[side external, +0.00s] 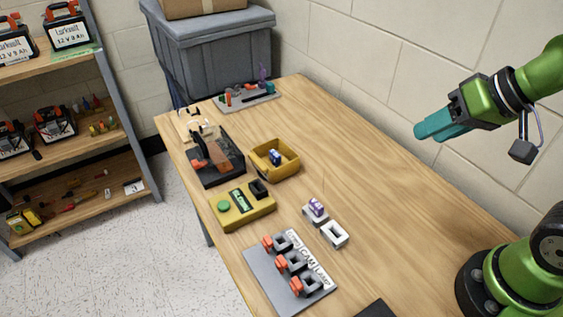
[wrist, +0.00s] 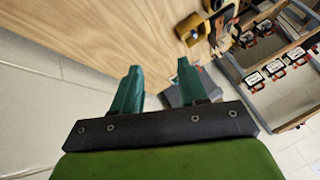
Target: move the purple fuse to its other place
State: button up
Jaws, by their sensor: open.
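The purple fuse (side external: 317,205) stands in a small white holder (side external: 309,215) on the table, right of the yellow tester box. A second white holder (side external: 334,234) sits just in front of it and to the right, with an empty dark opening. My gripper (side external: 420,131) is raised high at the right of the side view, well away from the fuse. In the wrist view my gripper (wrist: 158,78) shows two teal fingers apart with nothing between them. The fuse cannot be made out in the wrist view.
A yellow bin (side external: 287,172) holds a blue and white piece. A yellow box with a green button (side external: 232,213), a dark fixture (side external: 222,172) and a grey plate with red and black clamps (side external: 262,282) line the table's left side. The right half of the table (side external: 390,200) is clear.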

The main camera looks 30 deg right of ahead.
aim_at(317, 203)
jog(key=w+a+f+n+g, duration=0.1)
jog(key=w+a+f+g, duration=0.1)
jog(key=w+a+f, duration=0.1)
jog(key=w+a+f+n+g+h, duration=0.1)
jog(key=w+a+f+n+g, duration=0.1)
jog(key=w+a+f, duration=0.2)
jog(key=w+a+f+n+g+h, duration=0.1)
jog(key=w+a+f+g, duration=0.1)
jog(key=w+a+f, duration=0.2)
jog(key=shift+w+a+f+n+g, duration=0.1)
jog(key=shift+a+f+n+g, duration=0.1)
jog(key=shift+a, duration=0.7)
jog(key=shift+w+a+f+n+g, duration=0.1)
jog(key=shift+a+f+g, duration=0.1)
jog(key=shift+a, duration=0.65)
jog(key=shift+f, duration=0.3)
jog(key=shift+d+f, duration=0.1)
jog(key=shift+f, duration=4.3)
jog(key=shift+c, duration=0.3)
grip_shut()
